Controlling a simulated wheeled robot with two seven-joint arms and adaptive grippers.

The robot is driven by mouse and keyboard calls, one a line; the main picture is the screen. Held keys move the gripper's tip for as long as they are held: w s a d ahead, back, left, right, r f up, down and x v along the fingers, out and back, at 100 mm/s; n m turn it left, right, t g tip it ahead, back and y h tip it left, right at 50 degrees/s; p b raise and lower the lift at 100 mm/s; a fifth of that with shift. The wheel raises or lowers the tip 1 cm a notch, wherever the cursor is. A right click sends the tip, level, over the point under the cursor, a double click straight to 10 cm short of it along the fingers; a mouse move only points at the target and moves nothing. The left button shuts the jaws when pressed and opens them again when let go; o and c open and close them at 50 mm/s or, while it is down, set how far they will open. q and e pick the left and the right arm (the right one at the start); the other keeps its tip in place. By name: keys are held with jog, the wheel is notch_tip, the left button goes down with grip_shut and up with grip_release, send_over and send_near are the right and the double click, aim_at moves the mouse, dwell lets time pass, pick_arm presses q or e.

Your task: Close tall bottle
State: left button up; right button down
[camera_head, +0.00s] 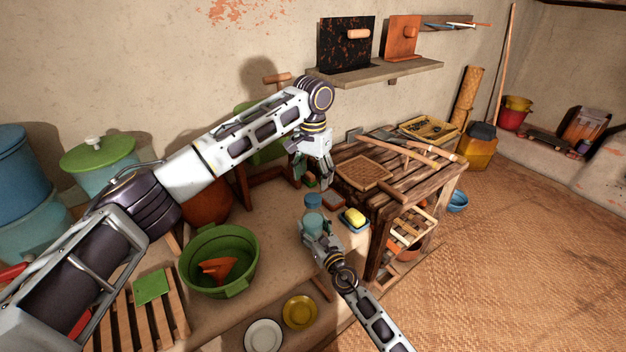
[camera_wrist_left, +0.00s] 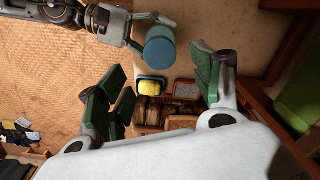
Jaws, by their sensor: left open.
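The tall bottle (camera_head: 313,220) is pale blue with a darker blue top (camera_head: 312,200). It stands near the right front edge of the counter. My right gripper (camera_head: 318,238) is closed around its body from the near side. In the left wrist view the round blue top (camera_wrist_left: 160,50) faces the camera, beside my right gripper (camera_wrist_left: 136,30). I cannot tell whether the top is a seated cap. My left gripper (camera_head: 312,178) is open and empty, above and behind the bottle, with fingers pointing down. Its spread fingers also show in the left wrist view (camera_wrist_left: 157,88).
A yellow sponge in a blue dish (camera_head: 354,219) lies right of the bottle. A green basin (camera_head: 219,258) stands left, with yellow (camera_head: 299,311) and white (camera_head: 263,336) plates in front. The floor at right is mostly open.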

aim_at(313, 198)
dwell(0.4)
pick_arm(q)
jog(key=shift+f, duration=4)
jog(key=c, duration=1.1)
jog(key=o, duration=1.2)
jog(key=shift+r, duration=0.2)
jog(key=shift+r, duration=5.8)
